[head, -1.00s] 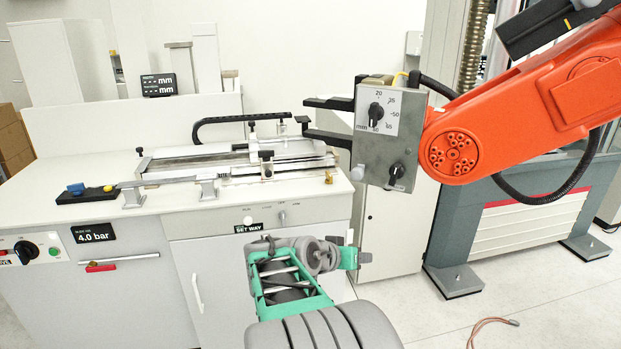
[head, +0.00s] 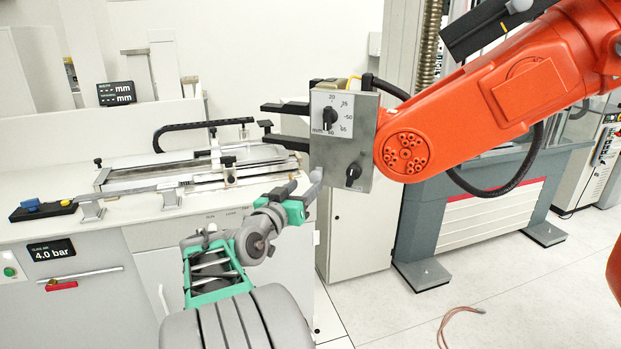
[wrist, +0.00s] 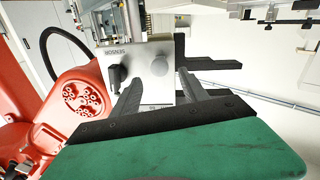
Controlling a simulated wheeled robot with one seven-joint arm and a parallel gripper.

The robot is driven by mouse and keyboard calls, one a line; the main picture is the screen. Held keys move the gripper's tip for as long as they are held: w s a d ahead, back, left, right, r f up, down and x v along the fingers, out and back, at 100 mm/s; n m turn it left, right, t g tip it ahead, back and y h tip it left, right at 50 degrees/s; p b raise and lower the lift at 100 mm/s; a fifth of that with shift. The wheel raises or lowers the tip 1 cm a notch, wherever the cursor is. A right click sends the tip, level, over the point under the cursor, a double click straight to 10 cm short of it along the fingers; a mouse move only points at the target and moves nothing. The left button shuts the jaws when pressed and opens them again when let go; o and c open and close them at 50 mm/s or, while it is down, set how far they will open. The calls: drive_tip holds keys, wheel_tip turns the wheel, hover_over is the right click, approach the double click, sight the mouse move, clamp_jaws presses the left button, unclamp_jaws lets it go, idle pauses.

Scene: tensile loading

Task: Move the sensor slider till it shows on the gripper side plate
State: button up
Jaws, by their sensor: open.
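The orange arm's grey gripper side plate (head: 368,150) carries an upper dial (head: 330,118) with a mm scale and a lower black knob (head: 352,174). I cannot tell for sure which part is the sensor slider. My gripper (head: 306,184) is at the plate's lower left. In the wrist view my gripper (wrist: 160,80) is open, its fingers either side of the pale knob. Contact is unclear.
The orange arm (head: 490,105) fills the right, with dark jaws (head: 285,125) left of the plate. A bench (head: 60,235) with a metal fixture (head: 200,175) stands behind left. A grey testing machine (head: 440,225) stands behind right. A cable (head: 460,315) lies on the floor.

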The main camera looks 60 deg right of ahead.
sight(314, 178)
drive_tip(key=d+p, duration=0.1)
drive_tip(key=d, duration=0.4)
drive_tip(key=shift+a, duration=0.1)
drive_tip(key=shift+c, duration=0.3)
clamp_jaws()
idle(0.9)
